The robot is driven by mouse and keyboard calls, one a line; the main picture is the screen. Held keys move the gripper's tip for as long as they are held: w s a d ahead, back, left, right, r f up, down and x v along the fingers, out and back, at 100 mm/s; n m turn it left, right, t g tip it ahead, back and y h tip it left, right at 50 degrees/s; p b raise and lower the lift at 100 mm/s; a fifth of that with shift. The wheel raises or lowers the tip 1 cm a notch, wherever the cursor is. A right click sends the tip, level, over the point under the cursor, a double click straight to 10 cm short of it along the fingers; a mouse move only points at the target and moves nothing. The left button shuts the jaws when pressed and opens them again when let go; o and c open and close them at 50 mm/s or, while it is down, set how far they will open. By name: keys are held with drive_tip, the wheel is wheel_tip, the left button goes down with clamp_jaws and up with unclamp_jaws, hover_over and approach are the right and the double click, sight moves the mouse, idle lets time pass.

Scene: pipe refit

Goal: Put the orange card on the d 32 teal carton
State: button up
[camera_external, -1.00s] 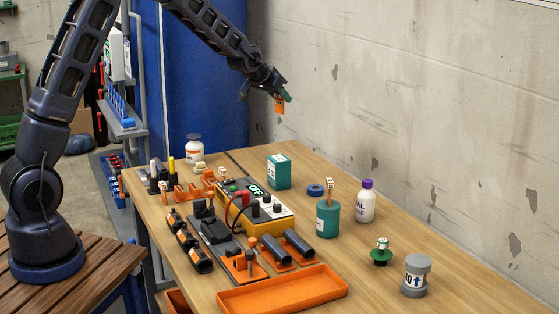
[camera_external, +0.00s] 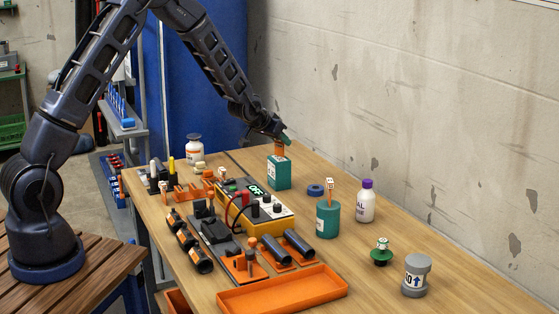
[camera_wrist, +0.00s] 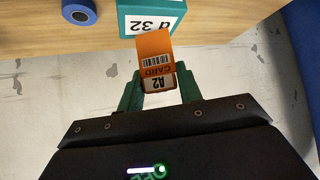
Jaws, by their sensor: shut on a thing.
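The orange card (camera_wrist: 152,45) is held between the green fingertips of my gripper (camera_wrist: 159,88). Its printed word CARD, a barcode and a white A2 tag show in the wrist view. The teal carton (camera_external: 279,173) stands upright on the table in the external view. Its d 32 label shows at the top of the wrist view, where the carton (camera_wrist: 130,25) lies just beyond the card. In the external view my gripper (camera_external: 281,143) is right above the carton, with the card's lower end at its top. I cannot tell whether the card touches the carton.
A blue ring (camera_external: 315,190), a teal cup (camera_external: 327,220) with an orange-handled item and a purple-capped bottle (camera_external: 366,203) stand to the carton's right. A yellow meter (camera_external: 265,220) is in front. An orange tray (camera_external: 283,290) lies at the near edge. The wall is behind.

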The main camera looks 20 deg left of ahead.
drive_tip(key=shift+f, duration=0.2)
drive_tip(key=shift+f, duration=0.15)
drive_tip(key=o, duration=1)
drive_tip(key=shift+c, duration=0.2)
